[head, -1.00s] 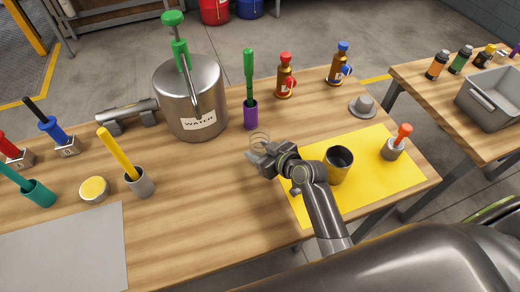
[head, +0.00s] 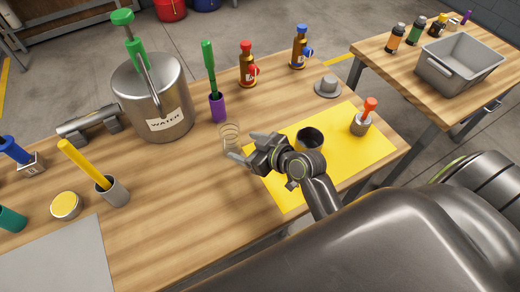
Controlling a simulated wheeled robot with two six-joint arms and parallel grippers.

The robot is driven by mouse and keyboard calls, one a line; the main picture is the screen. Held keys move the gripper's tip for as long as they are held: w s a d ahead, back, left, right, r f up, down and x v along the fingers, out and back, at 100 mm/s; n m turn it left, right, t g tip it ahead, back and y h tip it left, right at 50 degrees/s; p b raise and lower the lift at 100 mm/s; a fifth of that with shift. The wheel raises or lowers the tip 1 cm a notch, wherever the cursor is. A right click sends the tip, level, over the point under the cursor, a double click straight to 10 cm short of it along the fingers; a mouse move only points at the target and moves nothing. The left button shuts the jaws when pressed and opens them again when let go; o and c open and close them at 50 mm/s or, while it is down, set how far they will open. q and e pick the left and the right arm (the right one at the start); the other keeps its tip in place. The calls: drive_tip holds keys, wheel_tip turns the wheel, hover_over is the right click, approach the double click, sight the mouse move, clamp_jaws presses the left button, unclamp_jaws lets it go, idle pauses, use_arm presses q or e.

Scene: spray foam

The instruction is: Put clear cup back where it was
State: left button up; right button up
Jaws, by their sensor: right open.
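The clear cup (head: 230,134) is a faint, see-through ringed shape standing on the bare wooden table, just left of the yellow mat (head: 372,148) and below the purple holder (head: 218,108). My right gripper (head: 245,147) is open, with its fingers spread and pointing left at the cup. The fingertips are very near the cup's near right side; I cannot tell whether they touch it. No object is held between the fingers. My left gripper is out of view.
A dark cup (head: 309,140) and an orange-handled tool in a grey holder (head: 361,124) stand on the mat. The WATER pot (head: 155,100) is at the back left. Red (head: 248,68) and blue-topped (head: 299,50) bottles stand behind. Wood left of the cup is clear.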

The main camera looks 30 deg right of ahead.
drive_tip(key=shift+v, duration=2.6)
drive_tip(key=shift+s, duration=0.1)
